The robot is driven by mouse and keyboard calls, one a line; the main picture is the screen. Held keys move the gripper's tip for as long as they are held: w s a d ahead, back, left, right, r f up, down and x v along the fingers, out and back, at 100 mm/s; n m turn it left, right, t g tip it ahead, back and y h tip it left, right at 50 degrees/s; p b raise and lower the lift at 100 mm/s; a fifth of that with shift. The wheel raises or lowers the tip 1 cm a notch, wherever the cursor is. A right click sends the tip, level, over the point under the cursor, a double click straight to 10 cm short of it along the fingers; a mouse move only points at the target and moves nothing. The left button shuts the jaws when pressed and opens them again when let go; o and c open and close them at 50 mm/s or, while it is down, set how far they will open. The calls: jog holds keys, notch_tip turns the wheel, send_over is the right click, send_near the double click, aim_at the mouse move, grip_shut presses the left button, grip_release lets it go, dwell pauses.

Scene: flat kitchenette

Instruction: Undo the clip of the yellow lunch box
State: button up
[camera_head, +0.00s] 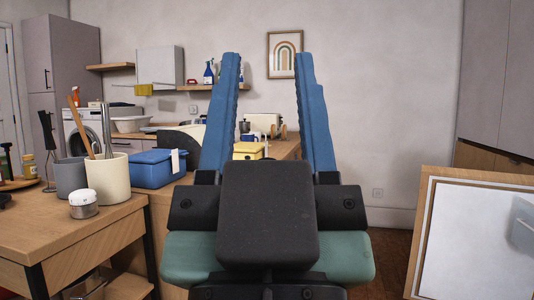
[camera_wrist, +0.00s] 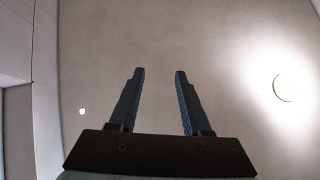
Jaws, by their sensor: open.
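The yellow lunch box (camera_head: 250,150) sits on the wooden counter in the head view, seen between the fingers of my gripper. It is small and partly hidden by my gripper, and its clip cannot be made out. My gripper (camera_head: 262,62) has two blue fingers pointing up, wide apart, with nothing between them. The lunch box stands well beyond my gripper, and the two are apart. In the wrist view my gripper (camera_wrist: 160,72) is also open and empty, facing the ceiling; the lunch box does not show there.
A blue box (camera_head: 152,169) with a white clip stands left of my gripper. A cream utensil pot (camera_head: 109,180), a grey cup (camera_head: 71,178) and a small lidded jar (camera_head: 83,205) stand on the near left table (camera_head: 60,236). A framed board (camera_head: 475,235) leans at the right.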

jog(key=shift+r+p, duration=0.45)
jog(key=c, duration=0.5)
notch_tip(320, 180, up, 35)
jog(key=p, duration=3.4)
jog(key=shift+f+p, duration=0.1)
jog(key=shift+p, duration=0.3)
grip_shut()
jog(key=shift+f, duration=0.15)
jog(key=shift+w, duration=0.1)
